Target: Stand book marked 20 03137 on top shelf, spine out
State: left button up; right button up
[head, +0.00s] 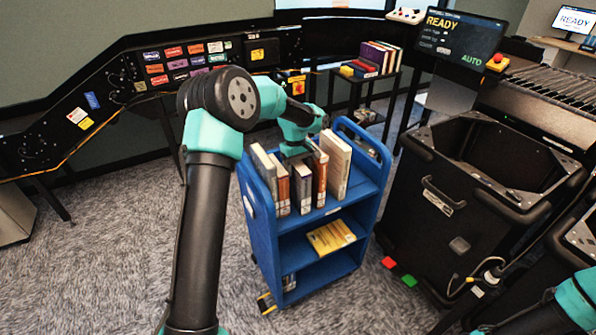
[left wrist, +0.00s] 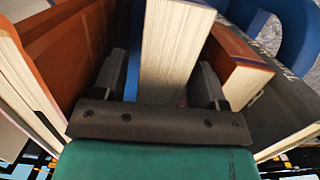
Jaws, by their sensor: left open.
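A blue cart (head: 262,225) stands in the middle of the head view with several upright books on its top shelf. They include a grey book (head: 262,165), an orange one (head: 280,185), a cream one (head: 337,165) and a brown-orange one (head: 320,180). My left gripper (head: 297,152) is low over the middle of this row. In the left wrist view its open fingers (left wrist: 168,85) stand on both sides of a blue-covered book (left wrist: 172,45) with pale pages, apart from it as far as shows. No spine number is readable, so I cannot tell which book is 20 03137.
A yellow book (head: 330,236) lies on the cart's middle shelf. Neighbouring books stand close to the fingers, a brown-orange one (left wrist: 70,50) and an orange one (left wrist: 238,68). Black bins (head: 480,205) stand to the right. A small rack (head: 372,85) with books is behind.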

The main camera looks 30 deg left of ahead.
pick_arm(q)
jog(key=r, duration=0.3)
jog(key=a+r, duration=0.1)
jog(key=r, duration=0.6)
jog(key=shift+w+a+r, duration=0.15)
jog(key=shift+w, duration=0.25)
